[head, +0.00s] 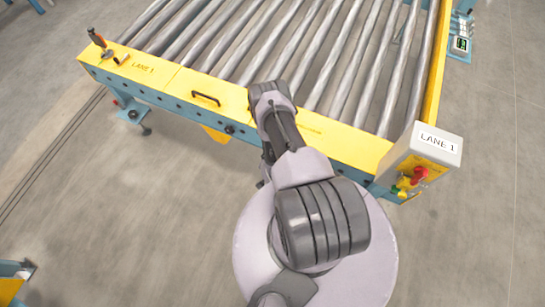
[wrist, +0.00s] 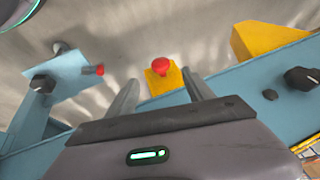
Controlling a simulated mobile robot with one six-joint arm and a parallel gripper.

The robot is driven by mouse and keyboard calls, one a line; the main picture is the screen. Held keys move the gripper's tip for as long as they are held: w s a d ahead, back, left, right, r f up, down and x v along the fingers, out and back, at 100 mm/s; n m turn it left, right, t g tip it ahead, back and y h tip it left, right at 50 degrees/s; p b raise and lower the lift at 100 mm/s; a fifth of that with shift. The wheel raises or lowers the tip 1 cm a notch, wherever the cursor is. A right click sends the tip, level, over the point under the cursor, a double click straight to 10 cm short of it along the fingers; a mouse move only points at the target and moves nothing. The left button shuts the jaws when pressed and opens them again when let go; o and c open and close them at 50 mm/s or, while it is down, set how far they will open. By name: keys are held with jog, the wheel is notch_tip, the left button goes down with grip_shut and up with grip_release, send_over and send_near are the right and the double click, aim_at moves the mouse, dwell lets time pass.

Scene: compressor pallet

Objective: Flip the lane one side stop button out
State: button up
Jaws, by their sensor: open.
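The side stop button (wrist: 161,64) is a red mushroom head on a small yellow box (wrist: 160,82), fixed at the blue frame beam (wrist: 225,92). It shows in the wrist view, just beyond and between the fingers of my gripper (wrist: 161,77). The fingers are spread apart with nothing held, and no contact with the button can be seen. Whether the button is in or out I cannot tell. In the head view my arm hides the gripper, and I cannot make out this button there.
A control box (head: 420,157) labelled LANE 1, with another red button (head: 419,175), stands at the conveyor's right corner. Rollers (head: 300,45) lie behind the yellow front rail (head: 180,85). In the wrist view, a red-tipped part (wrist: 94,70) sits left and a yellow block (wrist: 265,40) right.

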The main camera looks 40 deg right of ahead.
jog(key=p+v, duration=0.2)
jog(key=v, duration=0.5)
